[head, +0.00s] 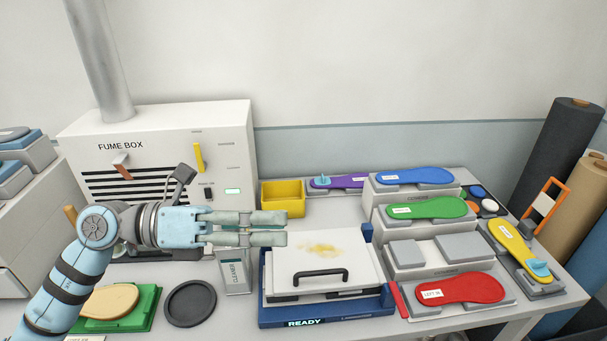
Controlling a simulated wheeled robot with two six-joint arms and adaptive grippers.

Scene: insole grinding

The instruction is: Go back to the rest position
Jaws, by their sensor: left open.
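My left gripper (286,229) reaches in from the left on a light blue arm. Its two grey fingers point right, one above the other in the picture, with a narrow gap between them and nothing seen held. It is above the bench, between the fume box (215,135) and the lidded blue machine (330,314). The fingertips overlap the upper left edge of the white lid (350,258) in the picture; I cannot tell their height above it. The lid has a black handle and a yellowish stain. My right gripper is not in view.
Red (460,289), green (428,208), blue (415,175), yellow (508,243) and purple (345,181) insoles lie on stands. A yellow bin (283,198) stands behind the lid. A tan insole (109,301) on a green block and a black round disc (190,303) lie at front left.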

